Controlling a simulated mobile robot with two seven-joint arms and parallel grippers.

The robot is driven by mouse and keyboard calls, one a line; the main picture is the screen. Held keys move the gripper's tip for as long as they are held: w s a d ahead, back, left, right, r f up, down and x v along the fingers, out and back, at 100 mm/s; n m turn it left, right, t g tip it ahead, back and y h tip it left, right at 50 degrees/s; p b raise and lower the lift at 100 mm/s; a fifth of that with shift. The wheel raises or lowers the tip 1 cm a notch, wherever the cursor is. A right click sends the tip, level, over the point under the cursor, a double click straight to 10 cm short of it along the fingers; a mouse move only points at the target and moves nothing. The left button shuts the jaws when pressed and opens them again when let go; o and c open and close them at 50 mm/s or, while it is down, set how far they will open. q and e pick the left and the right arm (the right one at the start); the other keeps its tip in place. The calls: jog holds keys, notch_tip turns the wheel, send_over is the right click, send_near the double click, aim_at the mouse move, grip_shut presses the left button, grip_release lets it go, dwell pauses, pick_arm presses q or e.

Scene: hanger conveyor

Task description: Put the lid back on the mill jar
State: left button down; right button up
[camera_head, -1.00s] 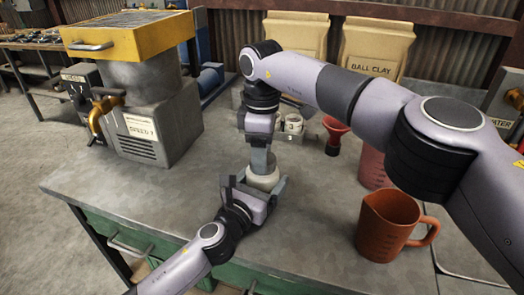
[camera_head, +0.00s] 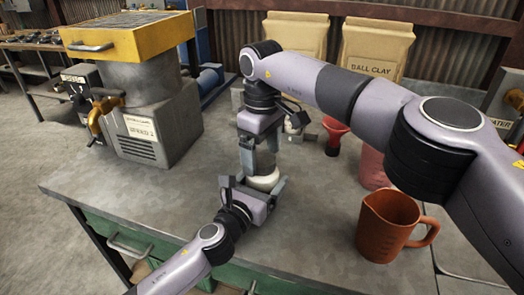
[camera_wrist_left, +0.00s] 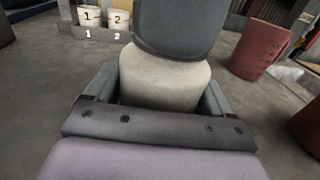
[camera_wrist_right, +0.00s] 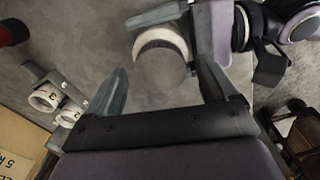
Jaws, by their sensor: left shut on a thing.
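The pale mill jar (camera_head: 264,181) stands upright near the table's front. My left gripper (camera_head: 260,188) is shut on it, one finger on each side; the jar also shows in the left wrist view (camera_wrist_left: 165,80). A dark grey rounded piece, apparently the lid (camera_wrist_left: 180,28), is directly above the jar's top. In the right wrist view, a grey disk, apparently the lid (camera_wrist_right: 162,72), shows with a white crescent of jar along its upper edge. Whether it is fully seated cannot be told. My right gripper (camera_wrist_right: 160,70) is open above, its fingers spread either side of the disk.
Numbered cups (camera_wrist_left: 90,16) stand in a rack at the back. A machine (camera_head: 150,100) fills the left. The front-left table is clear.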

jog(key=shift+r, duration=2.25)
jog(key=shift+c, duration=0.5)
